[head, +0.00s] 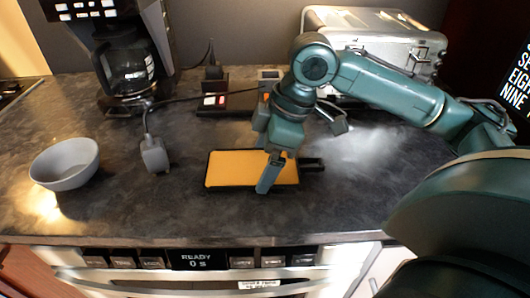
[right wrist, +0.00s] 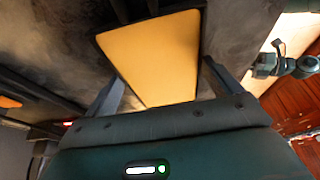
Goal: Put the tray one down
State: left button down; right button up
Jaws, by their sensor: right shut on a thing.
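The tray (head: 228,170) is a flat orange-yellow plate with a black rim and a dark handle on its right side. It is level at the middle of the dark counter (head: 345,200), near the front edge; I cannot tell whether it touches the counter. My right gripper (head: 264,174) comes down from above and is shut on the tray. In the right wrist view the tray (right wrist: 155,58) lies between its two fingers. The far finger is mostly hidden in the head view. My left gripper does not show in the head view.
A grey bowl (head: 65,164) is at the left and a coffee maker (head: 125,55) behind it. A grey plug-like object (head: 154,155) with a cord lies left of the tray. A dark device (head: 225,102) and a metal case (head: 380,38) stand behind. Counter right of the tray is clear.

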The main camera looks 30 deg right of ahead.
jog(key=shift+f, duration=0.3)
jog(key=o, duration=0.8)
jog(key=shift+o, duration=0.2)
jog(key=shift+r, duration=0.1)
jog(key=shift+r, duration=0.35)
jog(key=p+v, duration=0.2)
jog(key=v, duration=1)
jog(key=shift+r+p, duration=0.15)
jog(key=shift+p, duration=0.2)
